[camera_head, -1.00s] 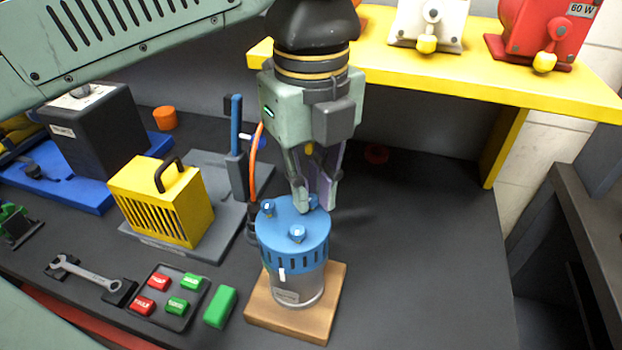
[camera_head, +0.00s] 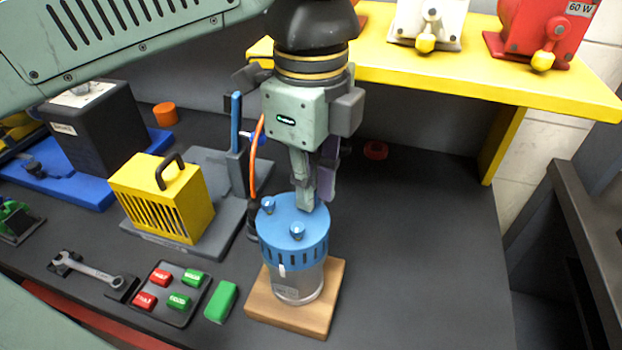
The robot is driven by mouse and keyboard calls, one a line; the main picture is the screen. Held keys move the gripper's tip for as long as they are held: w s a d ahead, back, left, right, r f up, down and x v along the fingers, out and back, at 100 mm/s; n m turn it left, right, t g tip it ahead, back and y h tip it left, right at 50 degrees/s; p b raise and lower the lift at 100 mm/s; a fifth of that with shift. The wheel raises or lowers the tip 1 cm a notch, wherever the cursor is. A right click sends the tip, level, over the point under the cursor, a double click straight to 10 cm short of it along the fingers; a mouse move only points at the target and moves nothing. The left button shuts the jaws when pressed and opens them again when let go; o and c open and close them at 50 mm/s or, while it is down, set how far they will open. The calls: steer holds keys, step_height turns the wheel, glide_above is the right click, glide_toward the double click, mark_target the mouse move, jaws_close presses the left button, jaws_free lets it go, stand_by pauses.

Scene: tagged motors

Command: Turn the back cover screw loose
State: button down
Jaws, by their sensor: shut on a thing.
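The motor (camera_head: 297,275) stands upright on a wooden block, with a silver body and a blue slotted cover (camera_head: 293,236) on top. Two blue screws show on the cover: a front screw (camera_head: 297,231) and a left screw (camera_head: 267,205). My gripper (camera_head: 313,203) points down over the back right of the cover, its fingers shut on the back cover screw. The fingers hide that screw in this view.
The wooden block (camera_head: 322,318) sits on the dark bench. To the left are a yellow slotted box (camera_head: 165,200), a tool stand with a blue handle (camera_head: 236,135), tag trays (camera_head: 175,293) and a wrench (camera_head: 88,270). A yellow shelf (camera_head: 480,88) stands behind. The bench to the right is clear.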

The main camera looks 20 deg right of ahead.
steer(key=shift+f, duration=0.15)
steer(key=c, duration=1.6)
jaws_free()
step_height(320, 180, up, 8)
steer(key=shift+f, duration=0.15)
